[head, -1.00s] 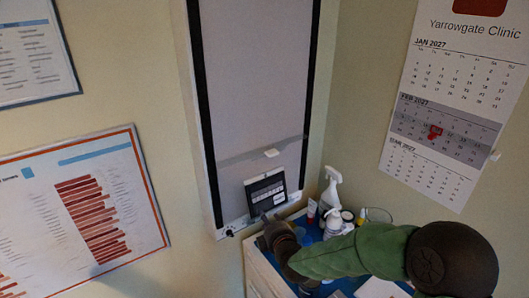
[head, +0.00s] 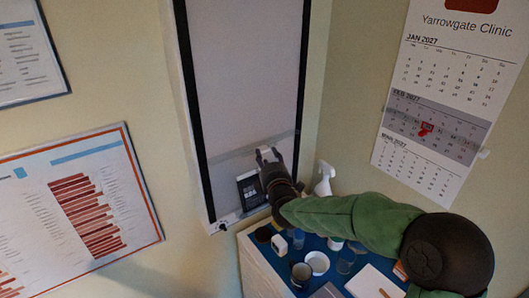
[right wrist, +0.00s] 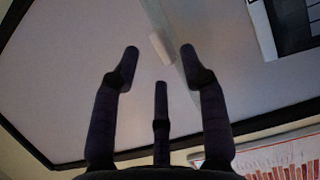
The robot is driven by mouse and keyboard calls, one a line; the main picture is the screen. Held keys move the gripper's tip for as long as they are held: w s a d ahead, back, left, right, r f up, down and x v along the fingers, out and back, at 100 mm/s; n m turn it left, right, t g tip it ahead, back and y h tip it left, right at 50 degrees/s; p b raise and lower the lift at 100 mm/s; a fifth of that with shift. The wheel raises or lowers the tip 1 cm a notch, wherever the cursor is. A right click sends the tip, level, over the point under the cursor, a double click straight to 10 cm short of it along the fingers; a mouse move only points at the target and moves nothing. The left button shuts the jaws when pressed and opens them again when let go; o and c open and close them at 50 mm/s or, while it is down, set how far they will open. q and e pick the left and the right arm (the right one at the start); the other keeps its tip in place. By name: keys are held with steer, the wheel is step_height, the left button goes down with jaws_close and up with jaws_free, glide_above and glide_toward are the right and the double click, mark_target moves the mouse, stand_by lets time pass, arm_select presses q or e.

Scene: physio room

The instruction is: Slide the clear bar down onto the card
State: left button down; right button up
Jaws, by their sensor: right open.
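The clear bar (head: 228,154) lies across the tall pale panel, a little above the card, with a small white tab (head: 266,152) at its middle. The dark card (head: 249,190) with white print stands upright at the panel's lower edge; my right gripper hides part of its right side. My right gripper (head: 270,158) is open at the tab. In the right wrist view the tab (right wrist: 160,49) shows between the spread fingertips (right wrist: 159,52), with the bar (right wrist: 178,45) behind and the card (right wrist: 294,22) at upper right. Contact with the tab cannot be told. My left gripper is out of view.
A blue-topped cabinet (head: 318,243) below the panel carries a white spray bottle (head: 325,178), cups and other small items under my right arm. A calendar (head: 446,100) hangs on the right wall and framed charts (head: 85,200) on the left wall. The panel's upper area is clear.

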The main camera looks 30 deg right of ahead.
mark_target(265, 151)
steer(key=shift+x, duration=2)
jaws_close()
